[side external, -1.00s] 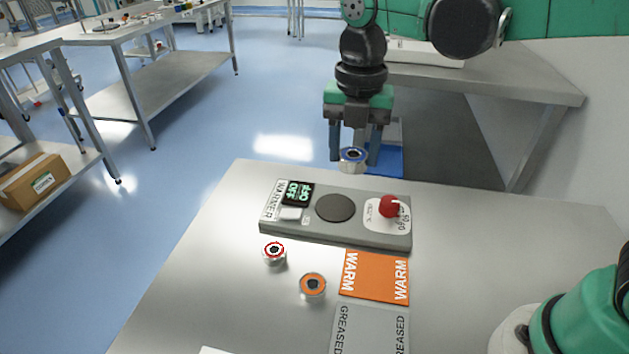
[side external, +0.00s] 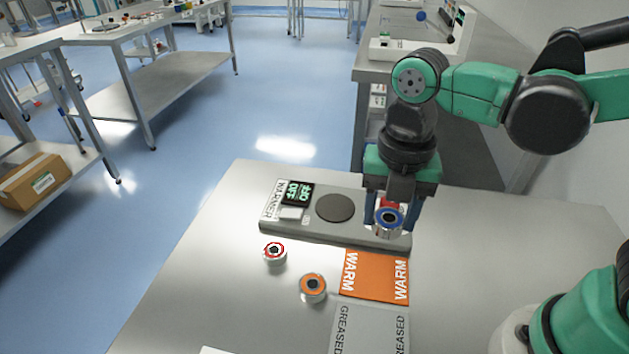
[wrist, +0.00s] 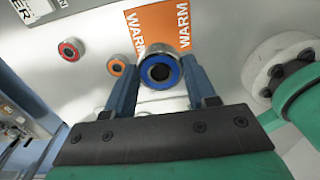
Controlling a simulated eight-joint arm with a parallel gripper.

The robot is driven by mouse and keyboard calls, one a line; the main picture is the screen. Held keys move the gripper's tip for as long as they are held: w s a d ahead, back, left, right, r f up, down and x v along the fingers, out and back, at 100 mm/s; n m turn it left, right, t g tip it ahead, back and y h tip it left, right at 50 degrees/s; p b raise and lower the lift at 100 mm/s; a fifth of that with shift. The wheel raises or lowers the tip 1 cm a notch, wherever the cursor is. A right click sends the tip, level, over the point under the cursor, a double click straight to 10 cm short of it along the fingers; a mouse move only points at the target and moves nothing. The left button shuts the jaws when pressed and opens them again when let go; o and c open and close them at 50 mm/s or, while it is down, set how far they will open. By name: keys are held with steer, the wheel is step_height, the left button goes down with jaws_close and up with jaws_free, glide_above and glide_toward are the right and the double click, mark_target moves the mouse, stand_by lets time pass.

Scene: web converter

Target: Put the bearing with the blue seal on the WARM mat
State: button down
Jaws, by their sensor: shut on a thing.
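The bearing with the blue seal (side external: 389,220) is held between the fingers of my gripper (side external: 391,216), which is shut on it. In the side view it is in the air in front of the warmer's right end. The wrist view also shows the blue-sealed bearing (wrist: 159,70) between the two fingers. The orange WARM mat (side external: 374,277) lies flat on the table, nearer the camera than the warmer, and is bare. It also shows in the wrist view (wrist: 160,28), partly covered by the bearing.
The grey warmer (side external: 290,231) has a round dark plate and a display reading OFF. A red-sealed bearing (side external: 274,252) and an orange-sealed bearing (side external: 312,287) stand left of the WARM mat. The GREASED mat (side external: 370,330) lies in front of it.

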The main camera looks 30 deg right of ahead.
mark_target(375, 275)
steer(key=shift+f, duration=5.15)
steer(key=shift+f, duration=0.1)
steer(key=shift+c, duration=1.4)
jaws_free()
